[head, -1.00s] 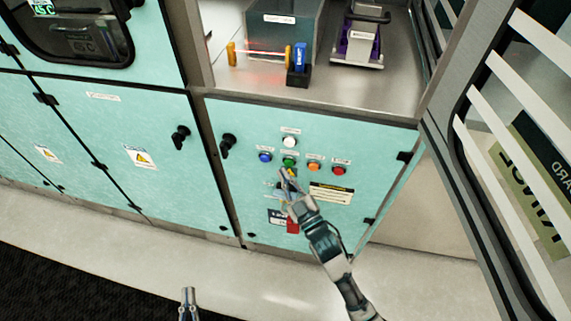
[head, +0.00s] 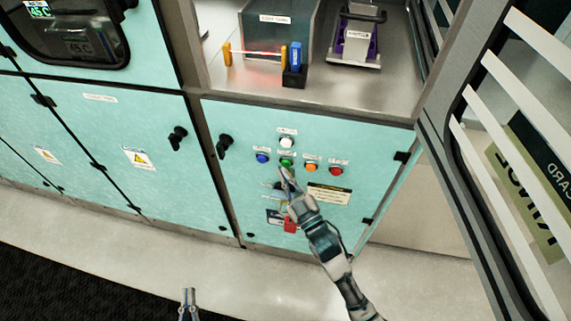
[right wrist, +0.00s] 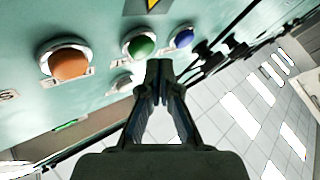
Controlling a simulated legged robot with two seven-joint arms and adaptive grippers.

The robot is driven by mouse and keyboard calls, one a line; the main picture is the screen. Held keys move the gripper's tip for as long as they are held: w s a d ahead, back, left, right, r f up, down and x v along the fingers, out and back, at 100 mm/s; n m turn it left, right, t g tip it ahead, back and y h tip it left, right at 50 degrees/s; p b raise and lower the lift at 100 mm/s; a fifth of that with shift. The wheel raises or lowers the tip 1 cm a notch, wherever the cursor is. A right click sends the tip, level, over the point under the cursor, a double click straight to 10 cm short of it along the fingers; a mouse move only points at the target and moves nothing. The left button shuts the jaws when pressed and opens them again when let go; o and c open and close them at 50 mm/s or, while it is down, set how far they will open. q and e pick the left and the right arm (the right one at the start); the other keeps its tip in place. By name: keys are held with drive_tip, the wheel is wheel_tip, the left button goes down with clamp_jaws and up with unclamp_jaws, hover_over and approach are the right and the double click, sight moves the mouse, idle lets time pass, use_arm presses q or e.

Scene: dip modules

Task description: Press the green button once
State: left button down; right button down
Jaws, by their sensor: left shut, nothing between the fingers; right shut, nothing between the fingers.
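The green button (head: 287,162) sits on the teal cabinet panel, in the middle of a row of coloured buttons. It also shows in the right wrist view (right wrist: 141,45), just above and left of my fingertips. My right gripper (head: 284,172) is shut and empty, its tips just below the green button in the head view. In the right wrist view the shut fingertips (right wrist: 159,68) are close to the button; I cannot tell whether they touch it. My left gripper (head: 188,292) is shut and empty at the bottom edge of the head view, far from the panel.
A blue button (head: 262,158), an orange button (head: 311,167), a red button (head: 336,170) and a white button (head: 287,142) surround the green one. A striped glass door (head: 505,150) stands at the right.

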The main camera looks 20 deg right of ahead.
drive_tip(key=shift+w+d+r, duration=0.15)
drive_tip(key=shift+w+d, duration=0.15)
drive_tip(key=shift+d, duration=0.05)
drive_tip(key=shift+a, duration=0.1)
drive_tip(key=shift+w+d+p, duration=0.3)
drive_tip(key=shift+p, duration=0.1)
idle(0.5)
idle(0.3)
drive_tip(key=shift+s+a+p, duration=0.4)
drive_tip(key=shift+s+a, duration=0.25)
